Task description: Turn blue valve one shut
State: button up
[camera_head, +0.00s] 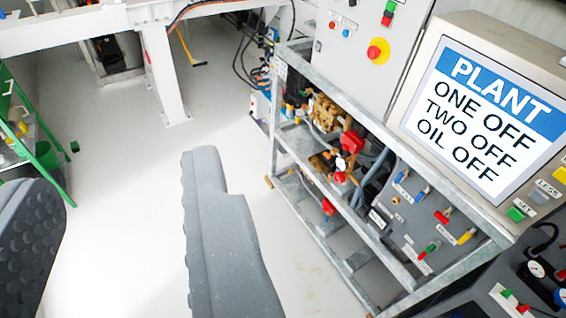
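Two small blue valve handles, an upper one (402,176) and a lower one (424,193), sit on the grey sloped panel (393,222) at the right. Their labels are too small to read, so I cannot tell which is valve one, or whether either is open or shut. My gripper (122,185) is at the lower left, its two grey padded fingers wide apart with only pale floor showing between them. It is well to the left of the panel and touches nothing.
A metal frame (345,235) holds brass pumps (326,112), red parts and the valve panel. Above is a screen (482,110) reading "PLANT ONE OFF TWO OFF OIL OFF". A grey box with a red emergency button (374,52) stands beside it. Floor at left-centre is clear; a green stand (45,155) is far left.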

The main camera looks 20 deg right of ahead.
aim_at(401, 175)
jog(key=u, duration=1)
jog(key=i, duration=2.2)
jog(key=z, duration=3.05)
jog(key=i, duration=0.6)
jog(key=u, duration=0.1)
